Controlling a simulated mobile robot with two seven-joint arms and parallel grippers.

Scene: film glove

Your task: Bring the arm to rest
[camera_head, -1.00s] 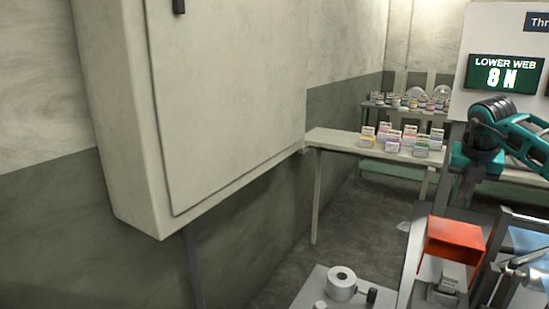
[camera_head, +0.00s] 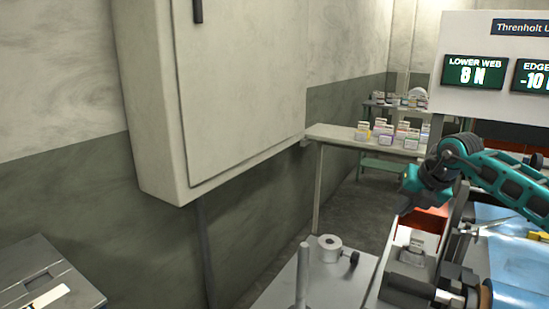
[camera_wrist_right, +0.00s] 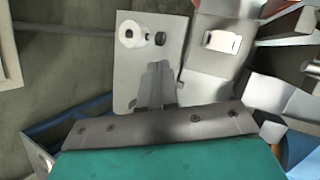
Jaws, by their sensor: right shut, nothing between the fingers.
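My right arm, teal and dark grey, comes in from the right in the head view. Its gripper (camera_head: 404,207) points down and left above the machine, in front of the orange-red bin (camera_head: 432,219). In the right wrist view the grey fingers (camera_wrist_right: 157,72) are together and empty, with the light metal plate (camera_wrist_right: 132,88) below them. My left arm and gripper are not in view.
A pale wall cabinet (camera_head: 235,90) hangs at the left. A grey plate with a roll (camera_head: 328,243) and an upright post (camera_head: 302,275) is at front. A bench (camera_head: 335,133) with small boxes stands behind. Blue film (camera_head: 520,250) lies at right.

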